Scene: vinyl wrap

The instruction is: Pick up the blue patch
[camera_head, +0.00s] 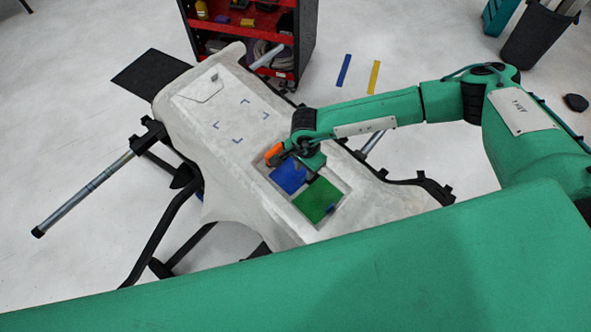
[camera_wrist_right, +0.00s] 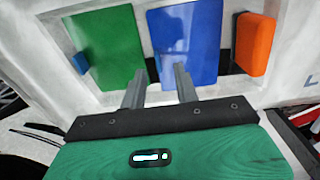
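The blue patch (camera_head: 287,178) is a flat square in a shallow pale tray (camera_head: 335,223) on the work surface. It fills the upper middle of the wrist view (camera_wrist_right: 188,45). The green patch (camera_head: 317,201) lies beside it and also shows in the wrist view (camera_wrist_right: 105,47). My right gripper (camera_head: 297,168) is over the tray and hides part of the blue patch. In the wrist view its two fingers (camera_wrist_right: 160,86) are apart with nothing between them, near the blue patch's left edge. Contact cannot be told. My left gripper is not in view.
An orange block (camera_wrist_right: 254,44) sits beside the blue patch, and a small blue block (camera_wrist_right: 80,64) beside the green one. Blue corner marks (camera_head: 237,140) lie on the clear pale surface (camera_head: 190,130) beyond the tray. A red shelf (camera_head: 240,45) stands behind.

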